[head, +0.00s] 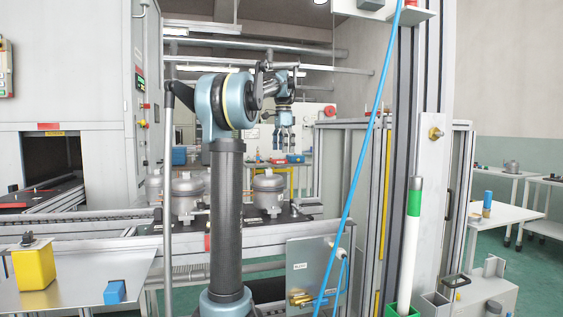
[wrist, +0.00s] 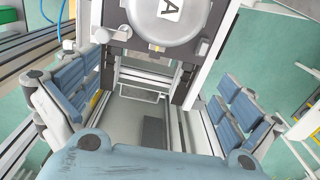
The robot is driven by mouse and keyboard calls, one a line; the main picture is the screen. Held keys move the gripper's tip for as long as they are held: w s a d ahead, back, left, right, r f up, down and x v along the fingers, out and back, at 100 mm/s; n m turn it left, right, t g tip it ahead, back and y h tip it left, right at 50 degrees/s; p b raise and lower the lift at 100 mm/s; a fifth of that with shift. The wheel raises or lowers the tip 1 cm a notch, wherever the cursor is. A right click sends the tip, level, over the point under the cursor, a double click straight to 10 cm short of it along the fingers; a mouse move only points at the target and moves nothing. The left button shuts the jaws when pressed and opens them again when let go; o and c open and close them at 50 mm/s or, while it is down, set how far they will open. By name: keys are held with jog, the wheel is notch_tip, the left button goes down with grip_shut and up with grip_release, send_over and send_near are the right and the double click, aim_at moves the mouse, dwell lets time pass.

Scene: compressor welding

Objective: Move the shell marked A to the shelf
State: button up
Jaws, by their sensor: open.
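The shell marked A (wrist: 160,22) is a round grey metal housing at the top of the wrist view, cut off by the frame edge. Its white label with the letter shows. My gripper (wrist: 152,95) is open, with blue padded fingers spread wide at left and right and nothing between them. The shell lies beyond the fingers, not between them. In the head view my gripper (head: 284,136) points down behind my arm's column. Grey shells (head: 187,197) and (head: 268,192) stand on the line below; no letter is readable there. I cannot tell which surface is the shelf.
A conveyor rail (head: 95,228) runs across the middle. A blue hose (head: 352,185) and a tall post (head: 410,235) stand at the right. A front table (head: 75,290) holds a yellow block (head: 33,268) and a blue block (head: 115,292). White tables (head: 500,215) stand far right.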

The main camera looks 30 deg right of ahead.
aim_at(283, 188)
notch_tip(283, 188, down, 17)
jog(key=shift+f, duration=0.15)
dwell(0.6)
grip_shut()
dwell(0.4)
jog(key=c, duration=2.1)
grip_release()
grip_shut()
jog(key=shift+r, duration=0.5)
jog(key=shift+r, duration=2.25)
